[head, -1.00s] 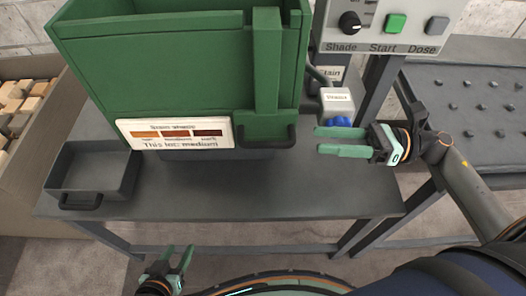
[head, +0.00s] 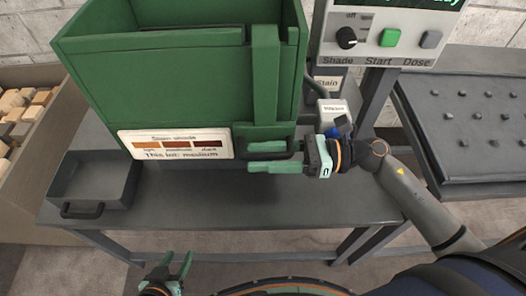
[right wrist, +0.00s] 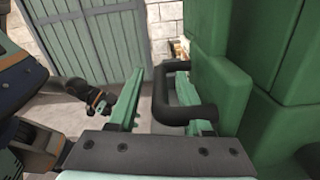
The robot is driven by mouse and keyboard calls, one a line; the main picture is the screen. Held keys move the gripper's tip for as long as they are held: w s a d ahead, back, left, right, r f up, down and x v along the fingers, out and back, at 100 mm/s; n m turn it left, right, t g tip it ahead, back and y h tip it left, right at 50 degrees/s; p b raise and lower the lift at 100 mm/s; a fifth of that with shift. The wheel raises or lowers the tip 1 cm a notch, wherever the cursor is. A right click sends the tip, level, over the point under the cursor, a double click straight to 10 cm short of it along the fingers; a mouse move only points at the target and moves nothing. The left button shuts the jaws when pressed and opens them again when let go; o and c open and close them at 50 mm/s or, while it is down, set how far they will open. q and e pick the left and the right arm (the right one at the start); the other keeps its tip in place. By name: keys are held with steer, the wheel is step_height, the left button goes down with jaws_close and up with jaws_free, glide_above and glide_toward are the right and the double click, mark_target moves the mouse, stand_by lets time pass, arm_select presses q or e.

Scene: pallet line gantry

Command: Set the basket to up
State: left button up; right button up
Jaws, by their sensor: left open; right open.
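A green machine housing (head: 180,90) stands on the grey table. A green upright slide (head: 265,85) on its front ends in a lower block with a black handle (head: 265,156), which I take for the basket's handle; the slide is low. No separate basket shows. My right gripper (head: 255,157) is open at this handle. In the right wrist view the black handle (right wrist: 160,100) lies between the two spread fingers, not clamped. My left gripper (head: 177,260) is open and empty, low in front of the table.
A label (head: 175,145) reads "This lot: medium". A control box (head: 390,38) with Shade knob, Start and Dose buttons stands at the right. A grey tray (head: 92,180) sits at the table's left. The table's front strip (head: 220,205) is clear.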

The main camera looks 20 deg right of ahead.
jaws_close()
stand_by(0.4)
stand_by(1.1)
